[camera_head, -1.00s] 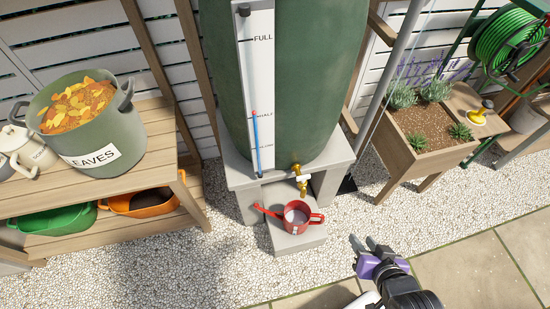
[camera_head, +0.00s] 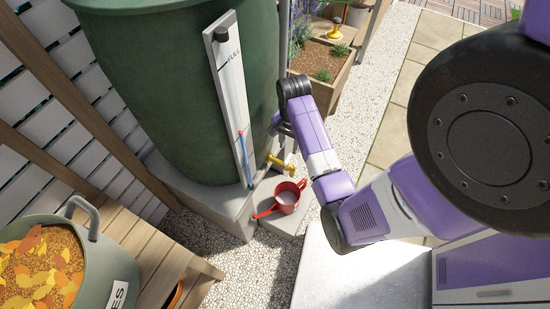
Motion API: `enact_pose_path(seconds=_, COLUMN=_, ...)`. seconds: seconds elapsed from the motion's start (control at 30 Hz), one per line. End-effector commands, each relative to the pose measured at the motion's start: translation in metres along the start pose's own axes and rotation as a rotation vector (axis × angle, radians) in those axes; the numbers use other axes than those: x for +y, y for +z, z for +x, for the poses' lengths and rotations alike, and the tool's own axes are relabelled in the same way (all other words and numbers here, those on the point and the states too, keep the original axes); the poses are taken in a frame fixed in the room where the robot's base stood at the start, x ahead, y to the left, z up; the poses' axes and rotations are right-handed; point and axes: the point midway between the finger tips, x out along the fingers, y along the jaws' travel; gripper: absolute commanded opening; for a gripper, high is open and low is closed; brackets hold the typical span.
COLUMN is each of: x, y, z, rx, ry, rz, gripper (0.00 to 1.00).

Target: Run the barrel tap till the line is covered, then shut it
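The green barrel (camera_head: 165,90) stands on a grey block stand, with a white level gauge (camera_head: 232,95) on its front; the gauge's blue column ends near a red mark. The brass tap (camera_head: 280,163) sticks out low on the barrel. The red can (camera_head: 287,196) stands upright below the tap on a low grey step, with something pale inside; no line in it can be made out. My gripper (camera_head: 279,128) is beside the barrel just above the tap, partly hidden by my wrist. Whether its fingers touch the tap handle or are closed cannot be told.
A wooden shelf (camera_head: 150,245) with a pot of leaves (camera_head: 95,270) stands at the lower left. A wooden planter (camera_head: 325,75) is behind my arm. White gravel (camera_head: 255,265) lies around the stand. My arm fills much of the right side.

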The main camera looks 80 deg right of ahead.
Motion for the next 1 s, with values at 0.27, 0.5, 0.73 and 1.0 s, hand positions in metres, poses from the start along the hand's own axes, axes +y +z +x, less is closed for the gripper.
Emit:
enact_pose_path(seconds=0.27, x=0.000, y=0.001, z=0.042, rx=-0.001, ry=0.001, rz=-0.003, gripper=0.34)
enact_pose_path(seconds=0.5, x=0.000, y=0.001, z=0.069, rx=0.000, ry=0.000, rz=-0.004, gripper=0.34)
enact_pose_path(seconds=0.73, x=0.000, y=0.001, z=0.074, rx=0.002, ry=-0.002, rz=-0.005, gripper=0.34)
enact_pose_path(seconds=1.0, x=0.000, y=0.001, z=0.074, rx=0.002, ry=-0.002, rz=-0.005, gripper=0.08)
